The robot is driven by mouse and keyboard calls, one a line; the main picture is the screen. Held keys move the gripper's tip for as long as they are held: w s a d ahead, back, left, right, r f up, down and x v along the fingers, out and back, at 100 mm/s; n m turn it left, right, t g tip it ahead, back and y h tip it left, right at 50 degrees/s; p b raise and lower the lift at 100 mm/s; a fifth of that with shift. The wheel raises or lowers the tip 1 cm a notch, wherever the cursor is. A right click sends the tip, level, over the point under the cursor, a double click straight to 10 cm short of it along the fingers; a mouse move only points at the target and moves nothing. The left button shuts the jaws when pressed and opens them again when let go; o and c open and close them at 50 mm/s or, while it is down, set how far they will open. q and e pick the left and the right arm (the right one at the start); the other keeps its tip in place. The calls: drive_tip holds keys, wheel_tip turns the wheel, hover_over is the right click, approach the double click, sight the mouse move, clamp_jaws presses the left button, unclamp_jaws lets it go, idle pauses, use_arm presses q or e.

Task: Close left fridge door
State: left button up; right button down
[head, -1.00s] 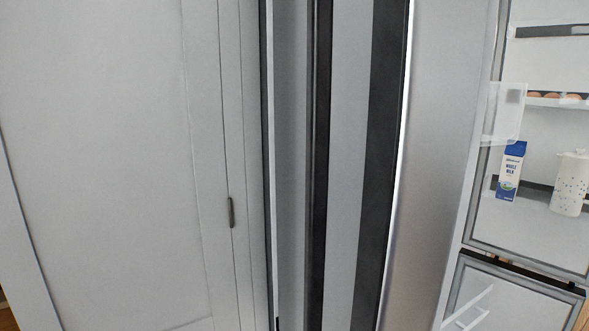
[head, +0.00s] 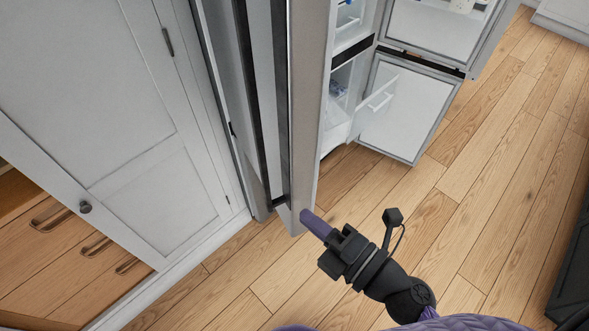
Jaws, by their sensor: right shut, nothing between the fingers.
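The left fridge door (head: 308,110) stands open, seen nearly edge-on, beside the white cabinet. Its lower corner is close above the floor. My right gripper (head: 310,219) is shut and empty, with its purple fingers pointing at the lower part of this door. The fingertips overlap the door's edge in the picture; I cannot tell whether they touch it. Behind the door, part of the fridge interior (head: 342,90) shows with white drawers. My left gripper is not in view.
The fridge's upper right door (head: 425,35) and lower right door (head: 415,115) are also open. Wooden floor (head: 480,190) lies clear at the right. A dark object (head: 575,260) stands at the right edge.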

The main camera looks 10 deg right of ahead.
sight(290, 175)
drive_tip(key=p+x, duration=0.1)
drive_tip(key=x, duration=0.9)
drive_tip(key=shift+w+d, duration=0.15)
drive_tip(key=shift+w, duration=0.05)
drive_tip(key=shift+w+d+f, duration=0.1)
drive_tip(key=shift+w+d, duration=0.2)
drive_tip(key=shift+d, duration=0.65)
drive_tip(key=shift+w+d, duration=0.25)
drive_tip(key=shift+d, duration=0.65)
drive_tip(key=shift+d, duration=0.1)
